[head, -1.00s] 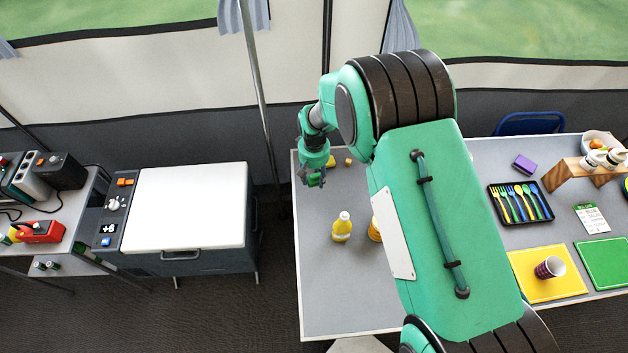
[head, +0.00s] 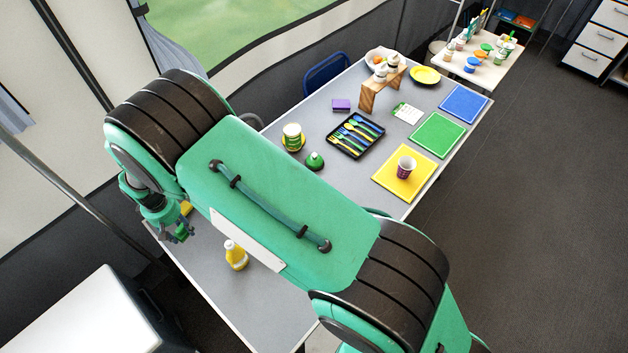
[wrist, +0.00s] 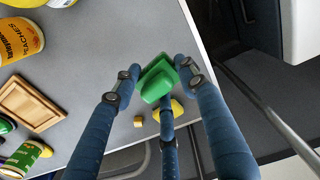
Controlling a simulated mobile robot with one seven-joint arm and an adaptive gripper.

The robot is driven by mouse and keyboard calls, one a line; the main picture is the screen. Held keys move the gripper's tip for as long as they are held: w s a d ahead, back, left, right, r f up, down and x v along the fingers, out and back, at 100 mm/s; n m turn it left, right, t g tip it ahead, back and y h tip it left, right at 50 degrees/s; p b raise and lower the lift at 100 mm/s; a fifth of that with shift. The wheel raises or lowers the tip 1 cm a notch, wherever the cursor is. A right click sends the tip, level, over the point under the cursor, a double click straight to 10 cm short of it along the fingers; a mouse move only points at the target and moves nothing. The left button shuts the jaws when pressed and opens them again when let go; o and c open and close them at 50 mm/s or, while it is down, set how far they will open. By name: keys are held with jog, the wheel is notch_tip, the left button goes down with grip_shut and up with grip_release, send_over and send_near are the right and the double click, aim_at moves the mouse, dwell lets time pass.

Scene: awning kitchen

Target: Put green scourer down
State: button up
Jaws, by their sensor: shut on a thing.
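The green scourer (wrist: 157,83) sits between the fingertips of my gripper (wrist: 160,77) in the wrist view. The gripper is shut on it. Below and behind it lies the grey table top (wrist: 95,60), close to the table's edge; I cannot tell how high the scourer is above it. In the head view my gripper (head: 178,231) hangs at the left end of the table (head: 215,285).
A yellow bottle (head: 236,255) stands on the table. Bare table lies between.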

jog(key=w+d, duration=1)
jog(key=m+b, duration=0.2)
jog(key=b, duration=0.1)
send_over(334, 181)
jog(key=shift+w+r, duration=0.1)
jog(key=shift+f+b, duration=0.55)
jog(key=shift+f, duration=2.55)
jog(key=shift+f, duration=1.9)
